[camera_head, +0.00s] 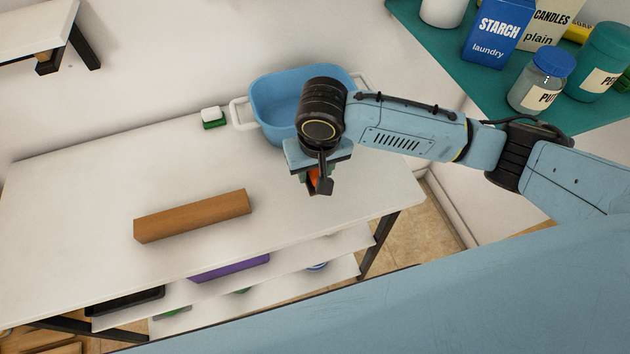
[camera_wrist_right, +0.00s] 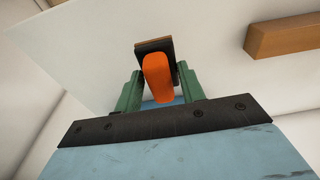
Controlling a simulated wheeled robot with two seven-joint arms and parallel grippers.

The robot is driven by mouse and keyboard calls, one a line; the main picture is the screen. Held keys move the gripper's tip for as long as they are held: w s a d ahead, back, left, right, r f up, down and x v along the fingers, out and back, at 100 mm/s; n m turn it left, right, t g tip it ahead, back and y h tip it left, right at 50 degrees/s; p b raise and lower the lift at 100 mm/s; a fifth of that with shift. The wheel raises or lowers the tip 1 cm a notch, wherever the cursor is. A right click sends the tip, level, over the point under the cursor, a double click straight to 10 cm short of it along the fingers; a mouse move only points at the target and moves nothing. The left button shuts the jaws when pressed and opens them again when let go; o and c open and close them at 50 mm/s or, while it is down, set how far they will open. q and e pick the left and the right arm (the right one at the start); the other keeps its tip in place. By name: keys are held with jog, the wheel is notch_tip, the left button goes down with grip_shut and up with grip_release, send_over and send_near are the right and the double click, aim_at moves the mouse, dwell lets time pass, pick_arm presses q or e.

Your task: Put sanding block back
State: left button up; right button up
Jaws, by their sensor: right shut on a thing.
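The sanding block (camera_wrist_right: 158,78) has an orange body and a dark brown base, and sits between the green fingers of my right gripper (camera_wrist_right: 160,92) in the right wrist view. In the head view, my right gripper (camera_head: 318,180) points down above the right part of the white table, in front of the blue tub. Only a small orange bit of the block (camera_head: 314,177) shows there, the rest hidden by the gripper. I cannot tell the exact gap between block and table. My left gripper is not in view.
A long brown wooden bar (camera_head: 193,216) lies on the white table (camera_head: 80,190). A blue tub (camera_head: 275,98) with white handles and a green-and-white sponge (camera_head: 213,117) stand at the back. A teal shelf (camera_head: 440,50) at upper right holds jars and boxes. The table front is clear.

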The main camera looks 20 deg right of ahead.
notch_tip(320, 180, down, 5)
jog(key=shift+r+b, duration=0.1)
jog(key=shift+b, duration=0.4)
jog(key=shift+f, duration=0.3)
jog(key=o, duration=1)
jog(key=shift+o, duration=0.2)
jog(key=shift+r, duration=0.15)
jog(key=r, duration=0.4)
jog(key=s+r+p, duration=0.1)
jog(key=r, duration=0.3)
jog(key=r+p, duration=0.1)
jog(key=r, duration=0.3)
jog(key=shift+s, duration=0.35)
